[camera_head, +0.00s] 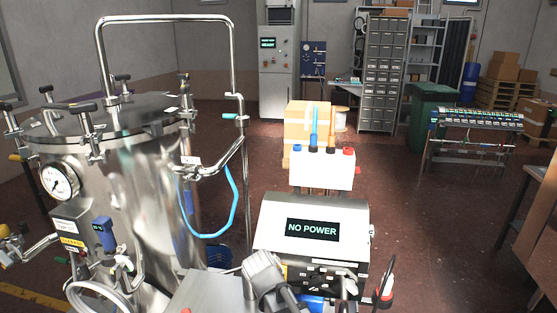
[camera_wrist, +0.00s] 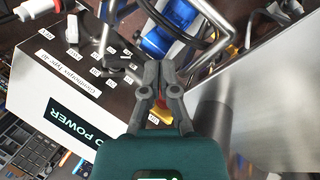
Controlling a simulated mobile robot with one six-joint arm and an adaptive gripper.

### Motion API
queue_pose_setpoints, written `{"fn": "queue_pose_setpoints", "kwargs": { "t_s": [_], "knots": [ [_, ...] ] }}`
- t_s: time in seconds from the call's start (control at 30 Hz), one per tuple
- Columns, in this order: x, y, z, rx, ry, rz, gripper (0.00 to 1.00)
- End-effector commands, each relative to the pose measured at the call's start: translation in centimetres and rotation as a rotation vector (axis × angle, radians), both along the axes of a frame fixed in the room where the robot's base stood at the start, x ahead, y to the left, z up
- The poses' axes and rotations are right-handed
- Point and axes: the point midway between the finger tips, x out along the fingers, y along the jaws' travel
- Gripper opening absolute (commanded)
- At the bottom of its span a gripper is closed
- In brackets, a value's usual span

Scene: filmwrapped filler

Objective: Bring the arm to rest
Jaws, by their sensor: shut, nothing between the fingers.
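My gripper (camera_wrist: 160,68) shows in the wrist view with its two dark grey fingers together and nothing between them. The fingers point toward a blue cylindrical part (camera_wrist: 158,42) and dark cables, with the gap to these hard to judge. The white control box (camera_wrist: 60,75), with its "NO POWER" display, lies to the left of the fingers. In the head view the box (camera_head: 313,205) stands at the centre. Grey jointed parts that look like my arm show at the bottom centre, in front of the box; the fingertips cannot be made out there.
A large steel vessel (camera_head: 150,190) with clamps, a gauge and a tall bent pipe stands at the left. A bright steel surface (camera_wrist: 275,110) is close to the right of my gripper. Cardboard boxes (camera_head: 305,125) stand behind the control box. Open floor (camera_head: 440,235) lies to the right.

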Motion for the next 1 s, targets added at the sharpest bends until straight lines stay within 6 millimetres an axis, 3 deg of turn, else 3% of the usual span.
{"fn": "queue_pose_setpoints", "kwargs": {
  "t_s": [0.1,0.6,0.8,1.0],
  "knots": [
    [-0.3,-2.7,-0.4,0.054,0.024,-0.066,0.00],
    [-2.3,-11.8,-1.4,0.289,0.087,-0.313,0.00],
    [-3.0,-14.1,-1.5,0.364,0.095,-0.384,0.00],
    [-3.3,-15.0,-1.5,0.395,0.097,-0.412,0.00]
  ]
}}
